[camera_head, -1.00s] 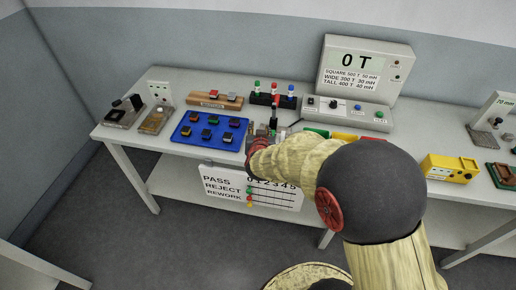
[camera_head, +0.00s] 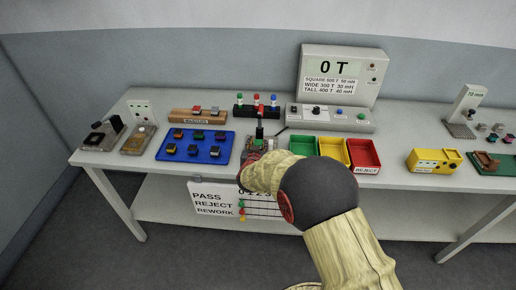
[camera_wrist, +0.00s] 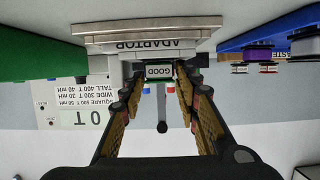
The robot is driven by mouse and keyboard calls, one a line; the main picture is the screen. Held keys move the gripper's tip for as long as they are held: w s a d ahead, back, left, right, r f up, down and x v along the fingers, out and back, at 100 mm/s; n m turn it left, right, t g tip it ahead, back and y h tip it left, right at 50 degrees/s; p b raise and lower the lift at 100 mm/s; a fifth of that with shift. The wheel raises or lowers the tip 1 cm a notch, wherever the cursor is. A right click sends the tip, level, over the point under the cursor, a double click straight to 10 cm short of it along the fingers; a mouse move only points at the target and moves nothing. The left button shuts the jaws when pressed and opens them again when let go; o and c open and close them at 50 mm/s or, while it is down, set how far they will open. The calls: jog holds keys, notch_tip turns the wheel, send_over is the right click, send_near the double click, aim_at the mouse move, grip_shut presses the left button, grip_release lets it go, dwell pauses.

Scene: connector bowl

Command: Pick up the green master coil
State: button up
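In the wrist view, which is upside down, a small block labelled GOOD with green edges (camera_wrist: 160,71), apparently the green master coil, sits at the adaptor (camera_wrist: 145,46). My gripper (camera_wrist: 158,82) is open, with one finger on each side of the block. I cannot tell whether either finger touches it. In the head view, the grey adaptor (camera_head: 262,143) with a green top stands right of the blue tray, and my wrist hides its lower part and most of my gripper.
Green (camera_head: 303,145), yellow (camera_head: 333,148) and red (camera_head: 366,157) bins stand to the right. A wooden stand (camera_head: 181,116), a black rack (camera_head: 246,112) and a meter (camera_head: 338,75) are behind.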

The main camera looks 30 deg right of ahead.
jog(key=c, duration=0.3)
jog(key=c, duration=0.4)
jog(key=shift+r, duration=0.1)
jog(key=shift+c, duration=0.6)
